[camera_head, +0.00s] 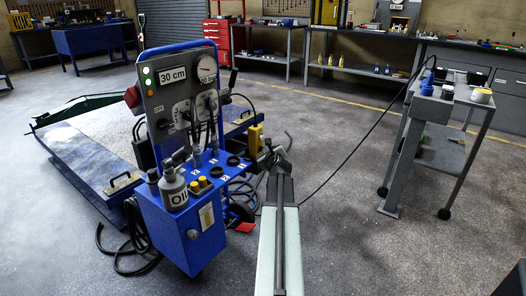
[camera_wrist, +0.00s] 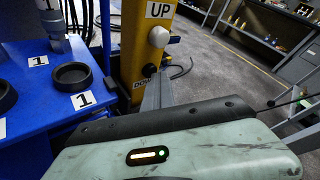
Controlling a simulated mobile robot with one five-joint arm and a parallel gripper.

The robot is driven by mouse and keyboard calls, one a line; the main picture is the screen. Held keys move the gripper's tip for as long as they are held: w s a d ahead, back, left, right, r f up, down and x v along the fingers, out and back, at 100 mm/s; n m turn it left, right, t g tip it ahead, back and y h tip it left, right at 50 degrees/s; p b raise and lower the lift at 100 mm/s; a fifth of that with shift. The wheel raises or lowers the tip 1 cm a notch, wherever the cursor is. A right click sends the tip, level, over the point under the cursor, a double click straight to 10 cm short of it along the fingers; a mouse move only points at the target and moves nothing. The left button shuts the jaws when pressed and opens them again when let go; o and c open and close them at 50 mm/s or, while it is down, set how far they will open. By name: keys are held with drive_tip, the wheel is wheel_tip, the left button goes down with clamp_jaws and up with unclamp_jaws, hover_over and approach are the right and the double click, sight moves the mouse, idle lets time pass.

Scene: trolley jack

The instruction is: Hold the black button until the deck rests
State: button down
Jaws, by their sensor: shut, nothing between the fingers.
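The yellow control box (camera_head: 255,138) hangs at the right side of the blue console; it also shows in the wrist view (camera_wrist: 133,35). In the wrist view a white button (camera_wrist: 158,37) sits under an "UP" label, and a "DOWN" label is partly covered below. In the head view my gripper (camera_head: 273,155) is beside the box. The deck (camera_head: 85,168) lies low at left.
The blue console (camera_head: 185,225) carries an oil bottle (camera_head: 173,190), cup-like rings and a panel reading "30 cm" (camera_head: 172,76). A grey trolley (camera_head: 440,140) stands at right, with a cable running toward the floor.

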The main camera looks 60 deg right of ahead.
drive_tip(key=shift+s, duration=1)
drive_tip(key=s, duration=0.5)
drive_tip(key=shift+s, duration=0.1)
idle(2.0)
